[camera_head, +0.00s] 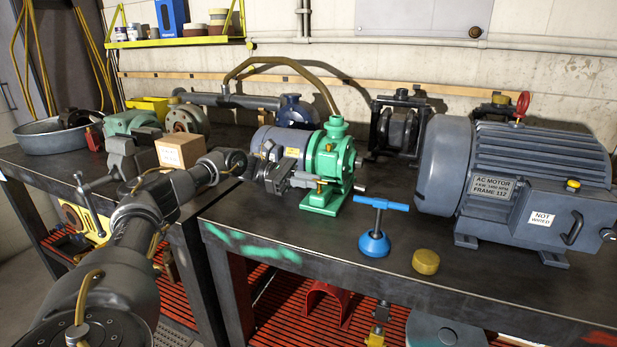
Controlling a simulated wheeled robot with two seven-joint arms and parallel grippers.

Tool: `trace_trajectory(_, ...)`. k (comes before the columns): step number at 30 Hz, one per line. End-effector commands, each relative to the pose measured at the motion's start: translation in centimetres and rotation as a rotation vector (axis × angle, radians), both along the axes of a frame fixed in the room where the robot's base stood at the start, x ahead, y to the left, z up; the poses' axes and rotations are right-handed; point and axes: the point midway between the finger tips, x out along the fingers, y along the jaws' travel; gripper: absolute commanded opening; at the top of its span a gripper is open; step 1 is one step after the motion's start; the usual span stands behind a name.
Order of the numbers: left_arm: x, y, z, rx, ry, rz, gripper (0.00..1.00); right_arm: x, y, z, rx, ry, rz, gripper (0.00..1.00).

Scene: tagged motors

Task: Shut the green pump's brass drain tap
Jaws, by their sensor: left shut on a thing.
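The green pump (334,160) stands on the dark workbench, coupled to a grey motor (270,142) on its left. Its small brass drain tap (321,185) shows low on the pump's front left side. My left arm reaches in from the lower left, and my left gripper (312,182) is at the tap, its fingers shut on it. The fingers hide part of the tap, so I cannot tell how far its handle is turned. My right gripper is not in view.
A blue T-handled tool (374,243) and a brass cap (425,261) stand on the bench's front right. The large AC motor (510,175) fills the right side. A cardboard box (181,150) and a vise (125,160) are at left. Bare bench lies in front of the pump.

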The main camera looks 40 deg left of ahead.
Motion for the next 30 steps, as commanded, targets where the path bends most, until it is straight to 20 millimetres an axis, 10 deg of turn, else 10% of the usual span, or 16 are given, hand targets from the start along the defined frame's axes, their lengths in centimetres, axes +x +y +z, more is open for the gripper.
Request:
trace_trajectory(15, 0.04, 0.0, -0.04, 0.0, -0.001, -0.013, 0.0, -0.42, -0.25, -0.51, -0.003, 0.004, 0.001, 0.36)
trace_trajectory(21, 0.03, -0.01, -0.06, 0.0, 0.0, -0.014, 0.34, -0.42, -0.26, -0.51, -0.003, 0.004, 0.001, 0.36)
trace_trajectory(30, -0.02, 0.2, -0.08, 0.0, 0.001, -0.012, 0.34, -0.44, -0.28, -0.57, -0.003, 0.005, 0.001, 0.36)
